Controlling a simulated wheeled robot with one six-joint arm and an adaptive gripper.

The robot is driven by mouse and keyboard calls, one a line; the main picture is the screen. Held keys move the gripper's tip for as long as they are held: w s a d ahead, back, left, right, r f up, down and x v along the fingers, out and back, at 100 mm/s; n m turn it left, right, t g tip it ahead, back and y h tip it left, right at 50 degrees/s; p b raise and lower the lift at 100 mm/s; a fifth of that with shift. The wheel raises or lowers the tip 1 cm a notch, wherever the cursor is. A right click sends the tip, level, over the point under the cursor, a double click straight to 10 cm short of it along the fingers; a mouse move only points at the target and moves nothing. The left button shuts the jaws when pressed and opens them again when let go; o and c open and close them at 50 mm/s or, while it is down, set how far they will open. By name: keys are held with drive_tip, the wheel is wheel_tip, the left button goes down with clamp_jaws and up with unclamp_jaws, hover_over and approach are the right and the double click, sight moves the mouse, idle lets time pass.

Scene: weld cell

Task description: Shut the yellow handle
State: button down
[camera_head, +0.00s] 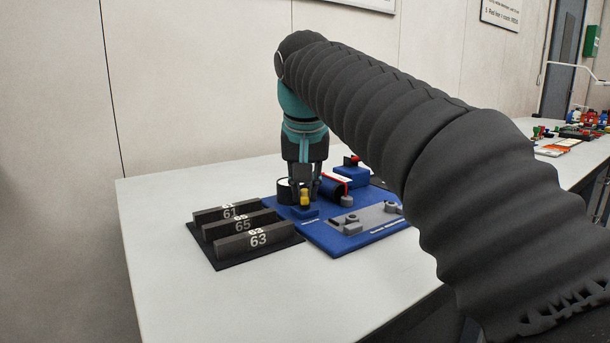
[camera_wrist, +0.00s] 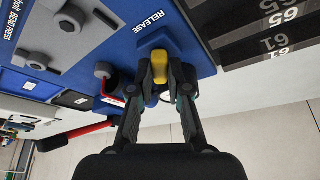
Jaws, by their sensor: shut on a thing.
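The yellow handle (camera_wrist: 159,66) sits on a small blue block beside the word RELEASE on the blue fixture board (camera_wrist: 205,62). It also shows in the head view as a small yellow piece (camera_head: 304,197) on the board's near left part. My gripper (camera_wrist: 160,82) is shut on the yellow handle, with one finger on each side of it. In the head view my gripper (camera_head: 305,190) points straight down over the handle, and its fingers partly hide it. The handle appears upright in the head view.
A black rack (camera_head: 225,260) with blocks numbered 61, 65 and 63 stands left of the board. A grey plate (camera_head: 365,217) is on the board's right. The table (camera_head: 180,305) is clear in front.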

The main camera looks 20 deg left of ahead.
drive_tip(key=m+p, duration=0.1)
drive_tip(key=m+h+p, duration=0.1)
drive_tip(key=shift+a+r+m, duration=0.15)
drive_tip(key=shift+a+m, duration=0.05)
drive_tip(key=shift+m, duration=0.2)
drive_tip(key=m+h, duration=0.1)
drive_tip(key=m, duration=0.1)
drive_tip(key=shift+a+m+p, duration=0.1)
drive_tip(key=shift+m+p, duration=0.3)
drive_tip(key=m+h, duration=0.1)
drive_tip(key=m, duration=0.1)
drive_tip(key=m+h, duration=0.1)
drive_tip(key=m, duration=0.2)
drive_tip(key=shift+w+a+m+g, duration=0.1)
drive_tip(key=shift+a+m+g, duration=0.05)
drive_tip(key=shift+m+g, duration=0.15)
drive_tip(key=c, duration=1.1)
unclamp_jaws()
